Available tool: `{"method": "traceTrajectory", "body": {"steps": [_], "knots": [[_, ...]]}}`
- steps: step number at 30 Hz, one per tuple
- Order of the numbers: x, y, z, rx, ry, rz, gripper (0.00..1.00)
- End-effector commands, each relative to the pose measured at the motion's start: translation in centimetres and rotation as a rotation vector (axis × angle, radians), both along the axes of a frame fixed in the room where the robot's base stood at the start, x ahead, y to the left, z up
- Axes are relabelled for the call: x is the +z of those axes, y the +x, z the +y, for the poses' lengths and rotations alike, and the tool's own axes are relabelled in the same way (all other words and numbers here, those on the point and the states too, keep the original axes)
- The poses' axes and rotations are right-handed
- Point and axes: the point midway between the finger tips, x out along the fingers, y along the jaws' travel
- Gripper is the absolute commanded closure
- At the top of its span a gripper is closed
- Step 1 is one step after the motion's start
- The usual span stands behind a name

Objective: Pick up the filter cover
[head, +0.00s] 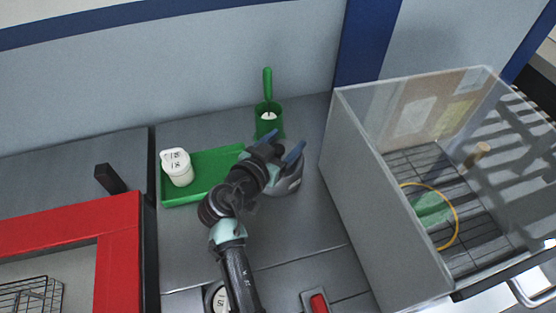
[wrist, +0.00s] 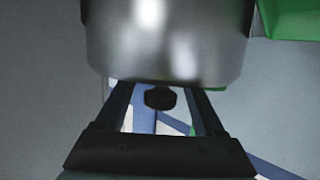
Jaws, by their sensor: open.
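A silver-grey rounded metal part (head: 288,181), which looks like the filter cover, is on the grey worktop beside my gripper, partly hidden by it in the head view. In the wrist view a shiny metal body (wrist: 170,40) fills the upper middle, just beyond the fingertips. A small dark knob (wrist: 160,98) shows between the fingers, below the metal edge. My gripper (head: 278,149) is open, its two blue-tipped fingers apart. In the wrist view the fingers of my gripper (wrist: 163,95) stand either side of the knob. I cannot tell whether they touch anything.
A green tray (head: 215,160) with a white container (head: 177,167) lies to the left. A clear-walled box (head: 372,200) stands close on the right. A red frame (head: 118,230) is at the left front.

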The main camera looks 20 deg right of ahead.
Motion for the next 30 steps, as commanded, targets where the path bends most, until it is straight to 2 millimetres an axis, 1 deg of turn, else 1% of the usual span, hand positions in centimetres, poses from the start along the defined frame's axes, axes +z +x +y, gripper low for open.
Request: {"method": "traceTrajectory", "body": {"steps": [7,11,12,14,15,17,18,19,30], "knots": [[-0.07,0.10,-0.09,0.001,0.000,0.000,0.29],[-0.07,0.09,-0.07,0.000,0.000,0.000,0.53],[-0.07,0.08,-0.08,0.000,0.000,0.000,0.60],[-0.06,0.08,-0.07,0.000,0.000,0.000,0.71],[-0.06,0.08,-0.07,0.000,0.000,0.000,0.78],[-0.06,0.08,-0.07,0.000,0.000,0.000,0.89],[-0.06,0.07,-0.06,0.001,0.000,0.000,0.96],[-0.06,0.07,-0.06,0.000,0.000,0.000,1.00],[0.06,0.11,-0.04,0.001,-0.001,-0.002,1.00]]}}
